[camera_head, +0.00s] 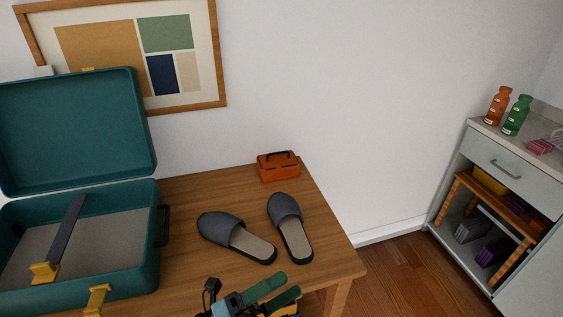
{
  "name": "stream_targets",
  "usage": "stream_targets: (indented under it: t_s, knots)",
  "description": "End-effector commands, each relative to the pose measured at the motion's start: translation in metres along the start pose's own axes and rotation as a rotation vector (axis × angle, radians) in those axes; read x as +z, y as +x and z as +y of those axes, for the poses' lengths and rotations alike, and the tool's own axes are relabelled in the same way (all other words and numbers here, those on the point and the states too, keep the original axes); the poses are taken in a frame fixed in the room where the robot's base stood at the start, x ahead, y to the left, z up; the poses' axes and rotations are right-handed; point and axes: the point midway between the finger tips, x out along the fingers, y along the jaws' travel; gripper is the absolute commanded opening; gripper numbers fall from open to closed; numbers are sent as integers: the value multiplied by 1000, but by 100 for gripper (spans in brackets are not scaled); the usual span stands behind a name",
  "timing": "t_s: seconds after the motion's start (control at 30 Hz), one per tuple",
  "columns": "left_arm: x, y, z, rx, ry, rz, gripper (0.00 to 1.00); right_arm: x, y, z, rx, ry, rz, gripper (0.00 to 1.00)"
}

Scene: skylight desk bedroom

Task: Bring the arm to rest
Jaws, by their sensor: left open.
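My left gripper (290,286) shows at the bottom edge of the head view, near the front edge of the wooden table. Its two green fingers are apart and nothing shows between them. They point to the right, below the pair of grey slippers in the picture. Most of the left arm is out of the frame. My right gripper is not in view.
An open teal suitcase (140,259) stands on the wooden table (190,272) at left. A left slipper (222,228), a right slipper (286,209) and an orange box (279,168) are also there. A cabinet (519,184) with bottles stands right; floor between is clear.

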Motion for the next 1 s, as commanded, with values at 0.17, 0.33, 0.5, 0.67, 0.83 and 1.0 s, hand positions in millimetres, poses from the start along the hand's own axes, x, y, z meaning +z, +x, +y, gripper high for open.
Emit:
stream_targets:
  t_s: [0.17,0.33,0.5,0.67,0.83,1.0]
  knots:
    - [23,-66,37,55,-462,-441,96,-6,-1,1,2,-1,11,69]
    - [13,-155,87,109,-893,-858,96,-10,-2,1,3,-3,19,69]
    - [-33,-245,126,153,-1261,-1236,96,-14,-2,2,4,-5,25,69]
    - [-83,-305,142,176,-1501,-1500,96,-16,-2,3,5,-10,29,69]
    - [-115,-334,146,186,-1623,-1639,96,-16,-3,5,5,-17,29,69]
    - [-121,-339,147,187,-1646,-1664,96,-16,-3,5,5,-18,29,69]
